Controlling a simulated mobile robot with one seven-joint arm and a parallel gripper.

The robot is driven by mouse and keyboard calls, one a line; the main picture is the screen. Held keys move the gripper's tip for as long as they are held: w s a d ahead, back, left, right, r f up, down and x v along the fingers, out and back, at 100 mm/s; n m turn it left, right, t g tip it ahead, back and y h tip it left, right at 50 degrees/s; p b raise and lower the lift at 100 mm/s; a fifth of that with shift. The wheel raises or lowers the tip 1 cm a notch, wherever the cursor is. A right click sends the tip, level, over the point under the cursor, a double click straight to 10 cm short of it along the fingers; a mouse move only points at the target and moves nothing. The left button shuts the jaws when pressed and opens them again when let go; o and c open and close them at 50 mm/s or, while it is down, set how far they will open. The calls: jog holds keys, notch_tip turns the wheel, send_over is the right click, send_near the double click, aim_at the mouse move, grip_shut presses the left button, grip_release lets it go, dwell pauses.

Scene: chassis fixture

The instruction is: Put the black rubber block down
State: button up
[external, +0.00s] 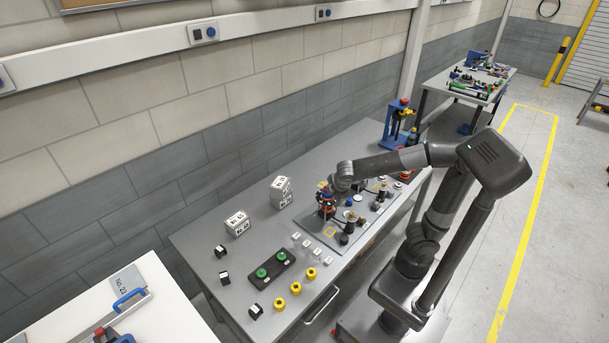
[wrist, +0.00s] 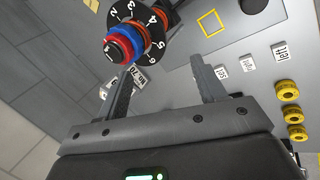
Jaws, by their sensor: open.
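I cannot tell for certain which thing is the black rubber block. Several small black blocks with white marks stand at the left of the table, such as one black block (external: 221,251) and another black block (external: 255,311). A small dark piece (external: 344,239) sits at the front of the grey fixture plate, and a dark piece (wrist: 253,5) shows at the top edge of the wrist view. My gripper (wrist: 162,63) is open with nothing between its fingers. In the external view, my gripper (external: 326,194) is small and partly merged with the parts above the plate.
A black numbered dial with red and blue rings (wrist: 135,32) is close beyond my fingers. The grey plate (external: 318,228) has a yellow square outline (external: 329,232). White labelled tiles, yellow rings (external: 295,289), a green-buttoned black box (external: 272,268) and white boxes (external: 238,222) stand to the left.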

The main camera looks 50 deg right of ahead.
jog(key=w+a+f+n+t+h, duration=0.1)
jog(key=a+n, duration=0.2)
jog(key=a, duration=0.3)
jog(key=w+a+f+n, duration=0.2)
jog(key=a+n, duration=0.1)
jog(key=a, duration=0.3)
jog(key=n+t+y, duration=0.4)
jog(key=n+t, duration=0.4)
jog(key=n, duration=1)
send_near(258, 312)
jog(key=shift+w+f, duration=0.15)
jog(key=shift+w, duration=0.55)
jog(key=shift+w+a+f+y, duration=0.1)
jog(key=shift+f+y, duration=0.05)
jog(key=shift+y, duration=0.15)
jog(key=x, duration=0.4)
jog(key=shift+w+f, duration=0.15)
jog(key=shift+w, duration=0.2)
jog(key=x, duration=0.5)
jog(key=shift+w+d+f, duration=0.2)
jog(key=shift+d+f, duration=0.05)
jog(key=shift+f, duration=0.05)
jog(key=shift+c, duration=0.4)
